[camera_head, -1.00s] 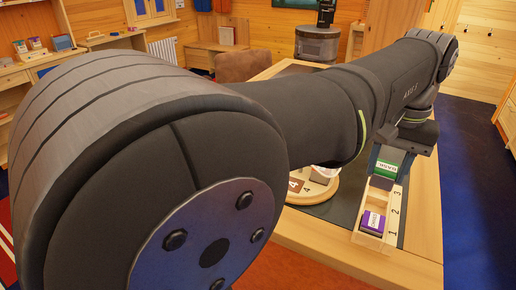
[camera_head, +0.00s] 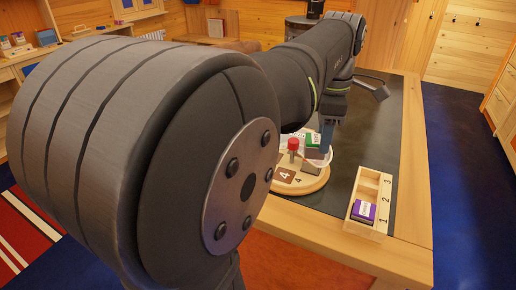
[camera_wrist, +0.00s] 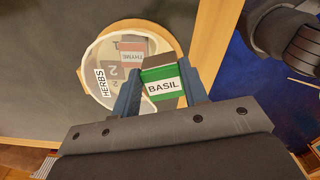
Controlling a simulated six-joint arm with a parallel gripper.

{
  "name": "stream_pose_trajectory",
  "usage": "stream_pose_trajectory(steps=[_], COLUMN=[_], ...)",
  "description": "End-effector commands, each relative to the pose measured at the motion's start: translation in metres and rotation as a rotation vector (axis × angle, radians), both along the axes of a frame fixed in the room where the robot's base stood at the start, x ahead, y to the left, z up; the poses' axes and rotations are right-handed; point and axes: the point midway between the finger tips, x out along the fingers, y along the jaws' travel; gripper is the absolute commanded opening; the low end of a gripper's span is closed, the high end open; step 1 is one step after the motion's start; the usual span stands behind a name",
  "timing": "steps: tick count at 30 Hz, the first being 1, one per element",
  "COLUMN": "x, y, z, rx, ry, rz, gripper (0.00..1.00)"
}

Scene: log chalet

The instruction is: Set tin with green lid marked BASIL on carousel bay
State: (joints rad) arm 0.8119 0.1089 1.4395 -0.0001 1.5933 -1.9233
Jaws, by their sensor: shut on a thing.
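The BASIL tin with the green lid (camera_wrist: 163,88) is between the two blue fingers of my gripper (camera_wrist: 161,92) in the wrist view. The round wooden carousel (camera_head: 306,186) has a red knob (camera_head: 293,144) and a bay marked 4 at the front. The tin is over the carousel's edge; I cannot tell whether it touches it. A clear curved cover marked HERBS (camera_wrist: 101,85) surrounds part of the carousel, with a THYME tin (camera_wrist: 131,57) inside.
A wooden rack (camera_head: 378,230) numbered 1, 2, 3 stands right of the carousel. A purple-lidded tin (camera_head: 364,211) is in slot 1; the other slots look empty. The dark mat (camera_head: 383,130) is clear behind the rack.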

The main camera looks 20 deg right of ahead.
Motion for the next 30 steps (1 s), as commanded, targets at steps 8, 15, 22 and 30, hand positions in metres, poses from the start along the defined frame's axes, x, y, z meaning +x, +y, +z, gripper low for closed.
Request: stream_pose_trajectory(steps=[8,15,22,30], x=[0.027,0.047,0.057,0.060], y=[0.022,0.040,0.051,0.054], z=[-0.003,-0.004,-0.005,-0.025], rx=[0.001,0.000,0.000,0.003], ry=[0.001,0.000,0.000,0.001], rz=[0.528,0.950,1.206,1.276], gripper=[0.17,0.17,0.17,0.17])
